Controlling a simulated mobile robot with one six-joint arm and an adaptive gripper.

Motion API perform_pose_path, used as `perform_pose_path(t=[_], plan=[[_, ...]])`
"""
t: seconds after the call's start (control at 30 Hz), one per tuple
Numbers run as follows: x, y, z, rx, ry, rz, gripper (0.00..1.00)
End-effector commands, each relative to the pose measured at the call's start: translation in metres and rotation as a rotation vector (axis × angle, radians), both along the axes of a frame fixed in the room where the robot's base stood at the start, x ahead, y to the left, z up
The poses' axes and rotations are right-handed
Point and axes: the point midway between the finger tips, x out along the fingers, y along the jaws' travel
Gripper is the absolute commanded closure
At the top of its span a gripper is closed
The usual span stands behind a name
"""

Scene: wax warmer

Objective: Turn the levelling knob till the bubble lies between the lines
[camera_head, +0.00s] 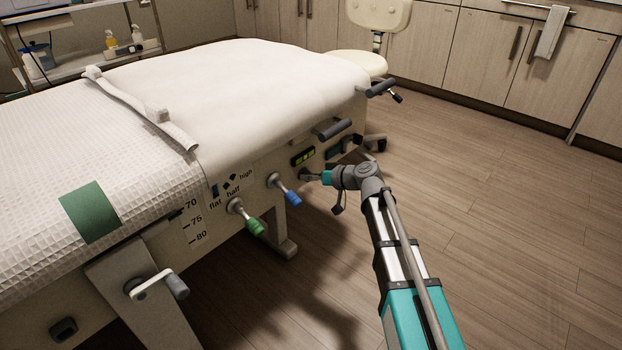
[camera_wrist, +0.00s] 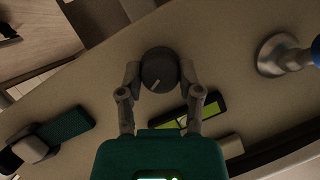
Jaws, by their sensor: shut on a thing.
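The levelling knob (camera_wrist: 160,68) is round and dark grey with a pale pointer line, slanted in the wrist view. My gripper (camera_wrist: 161,75) is shut on it, with one finger on each side. In the head view my gripper (camera_head: 318,176) reaches the side panel of the bed, and the knob is too small to make out clearly. The bubble level (camera_wrist: 212,108) is a dark case with a yellow-green window beside the knob, partly covered by a finger. It also shows in the head view (camera_head: 303,156). I cannot tell where the bubble lies between the lines.
A blue-handled lever (camera_head: 285,189) and a green-handled lever (camera_head: 246,217) stick out left of my gripper. A crank (camera_head: 155,286) is nearer. A grey handle (camera_head: 335,129) juts out above. A stool (camera_head: 357,62) stands behind. Floor to the right is clear.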

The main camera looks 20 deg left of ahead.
Motion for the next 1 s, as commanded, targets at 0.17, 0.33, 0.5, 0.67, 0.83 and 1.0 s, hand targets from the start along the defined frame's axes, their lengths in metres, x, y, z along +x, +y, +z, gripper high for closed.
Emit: perform_pose_path(t=[0.17, 0.33, 0.5, 0.67, 0.83, 1.0], plan=[[0.0001, 0.0013, -0.0004, 0.029, 0.068, 0.002, 1.00], [-0.0003, 0.0014, 0.0001, 0.030, 0.071, 0.003, 1.00], [-0.0004, 0.0014, 0.0001, 0.029, 0.070, 0.003, 0.39], [-0.0001, 0.0009, 0.0001, 0.029, 0.070, 0.002, 0.19], [0.0000, 0.0005, 0.0000, 0.029, 0.069, 0.001, 0.19], [0.0000, 0.0003, 0.0000, 0.028, 0.067, 0.001, 0.19]])
